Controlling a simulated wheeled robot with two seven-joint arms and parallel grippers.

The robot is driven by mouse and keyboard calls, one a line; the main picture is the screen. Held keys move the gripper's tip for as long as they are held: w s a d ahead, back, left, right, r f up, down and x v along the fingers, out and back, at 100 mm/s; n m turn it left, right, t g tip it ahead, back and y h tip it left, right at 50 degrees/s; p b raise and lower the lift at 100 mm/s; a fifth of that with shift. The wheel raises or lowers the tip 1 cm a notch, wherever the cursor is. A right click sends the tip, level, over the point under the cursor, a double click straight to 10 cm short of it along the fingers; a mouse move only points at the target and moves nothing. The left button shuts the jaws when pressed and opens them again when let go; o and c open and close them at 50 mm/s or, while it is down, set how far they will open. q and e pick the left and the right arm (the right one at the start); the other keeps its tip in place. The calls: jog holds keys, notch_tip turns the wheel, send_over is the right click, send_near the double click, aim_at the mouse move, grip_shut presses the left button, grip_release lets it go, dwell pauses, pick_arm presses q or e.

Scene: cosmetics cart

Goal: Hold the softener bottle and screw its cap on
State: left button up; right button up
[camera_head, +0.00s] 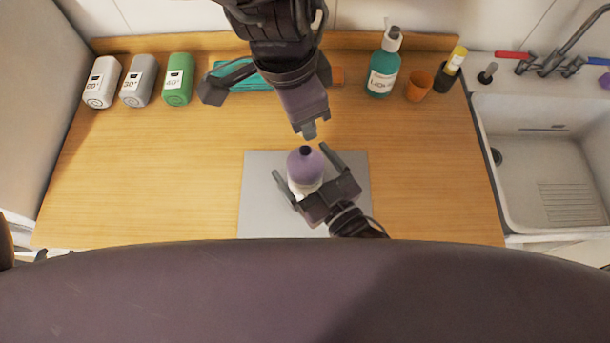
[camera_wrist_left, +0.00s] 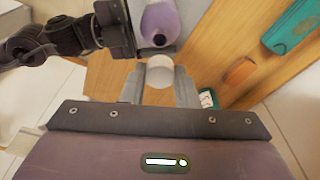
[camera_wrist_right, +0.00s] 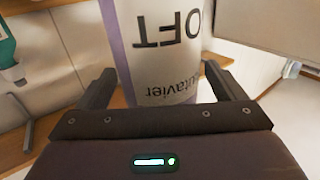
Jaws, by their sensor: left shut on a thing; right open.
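The softener bottle (camera_head: 305,165) is purple at the top with a pale label, and stands on a grey mat (camera_head: 257,215). Its dark, uncapped mouth shows in the left wrist view (camera_wrist_left: 159,40). My right gripper (camera_head: 300,160) is open, with one finger on each side of the bottle; the label fills the space between the fingers in the right wrist view (camera_wrist_right: 165,60). My left gripper (camera_head: 309,131) is above and behind the bottle, shut on the white round cap (camera_wrist_left: 160,72), which is apart from the mouth. In the head view the cap is mostly hidden.
Three detergent bottles, white (camera_head: 102,82), grey (camera_head: 138,80) and green (camera_head: 178,79), stand at the back left. A sink (camera_head: 550,150) is at right. The wooden top is clear left of the mat.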

pick_arm(q)
jog(key=shift+s, duration=0.1)
pick_arm(e)
jog(key=c, duration=1.5)
pick_arm(q)
send_over(305, 151)
jog(key=shift+a+f, duration=0.15)
jog(key=shift+f, duration=2.35)
jog(key=shift+f, duration=0.85)
jog(key=shift+f, duration=0.6)
